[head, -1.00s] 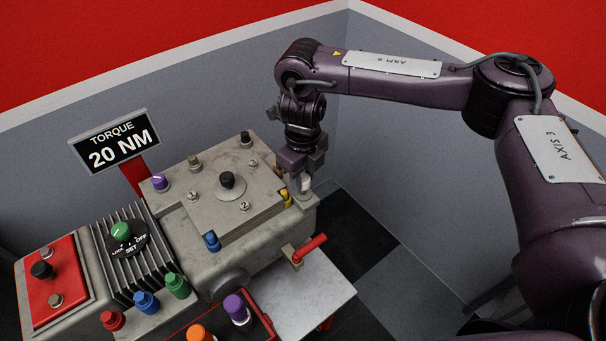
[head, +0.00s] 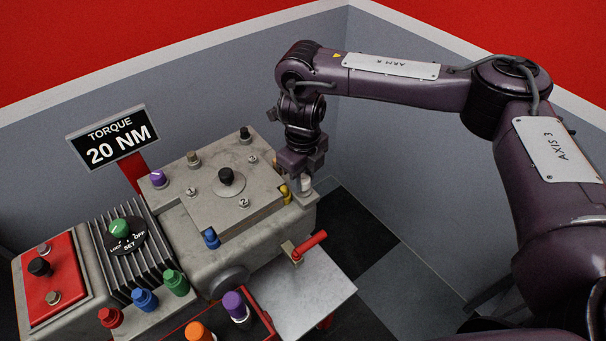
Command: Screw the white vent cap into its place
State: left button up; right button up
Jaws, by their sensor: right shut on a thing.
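My right gripper (head: 306,179) points down at the right end of the grey machine block (head: 227,195). It is shut on the white vent cap (head: 306,184), which shows as a small pale piece between the fingers. The cap is at the block's right corner, by its top edge. The fingers partly cover the cap, and I cannot tell how far it sits in its place. My left gripper is not in view.
Beside the cap is a yellow fitting (head: 285,194). A red-handled valve (head: 309,245) stands by a pale plate (head: 305,290) in front. A tray with a purple cap (head: 235,305) and an orange cap (head: 199,333) is at the bottom. A torque sign (head: 112,140) stands behind.

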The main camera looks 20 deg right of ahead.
aim_at(303, 178)
jog(key=shift+f+b, duration=0.3)
jog(key=shift+f, duration=0.2)
jog(key=o, duration=1)
jog(key=shift+o, duration=0.2)
notch_tip(303, 178, up, 8)
jog(key=shift+f, duration=0.1)
